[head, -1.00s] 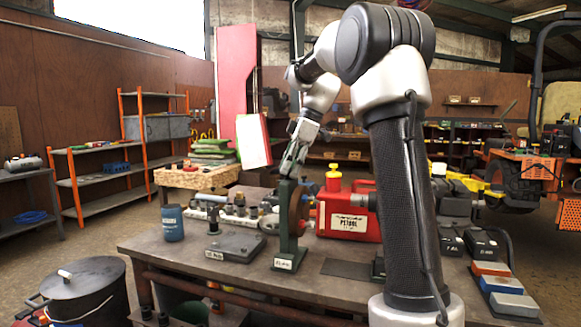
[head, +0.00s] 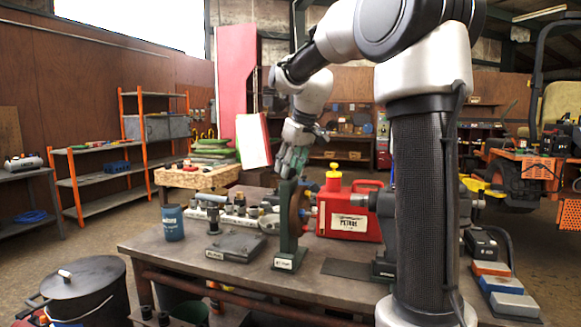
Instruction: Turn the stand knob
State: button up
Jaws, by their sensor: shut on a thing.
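A green upright stand (head: 289,232) with a small labelled foot stands on the workbench (head: 205,268) in the middle of the head view. My gripper (head: 291,172) is at the top of this stand, pointing down, with its fingers shut on the stand knob. The knob itself is mostly hidden by the fingers. My arm comes in from the right and bends down to the stand.
A red petrol can (head: 350,218) with a yellow cap stands close right of the stand. A blue tin (head: 172,222) and a grey block (head: 236,246) sit to the left. A black lidded bin (head: 88,285) stands on the floor at the front left.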

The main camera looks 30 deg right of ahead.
jog(key=m+h, duration=0.1)
jog(key=m, duration=0.3)
jog(key=shift+a+m+h, duration=0.15)
jog(key=shift+m+h, duration=0.15)
jog(key=shift+h, duration=0.1)
jog(key=m+h, duration=0.1)
jog(key=m, duration=0.1)
jog(key=m+h, duration=0.1)
jog(key=m, duration=0.2)
jog(key=shift+a+g, duration=0.1)
jog(key=shift+g, duration=0.3)
jog(key=m, duration=0.3)
jog(key=m+g+h, duration=0.1)
jog(key=m, duration=0.1)
jog(key=shift+w+m+g+h, duration=0.15)
jog(key=shift+m+g+h, duration=0.15)
jog(key=shift+m, duration=0.1)
jog(key=shift+a+f+m+g, duration=0.1)
jog(key=shift+m+g, duration=0.4)
jog(key=shift+m, duration=0.8)
jog(key=shift+m+g, duration=0.5)
jog(key=shift+m, duration=0.8)
jog(key=o, duration=1)
jog(key=shift+w, duration=0.1)
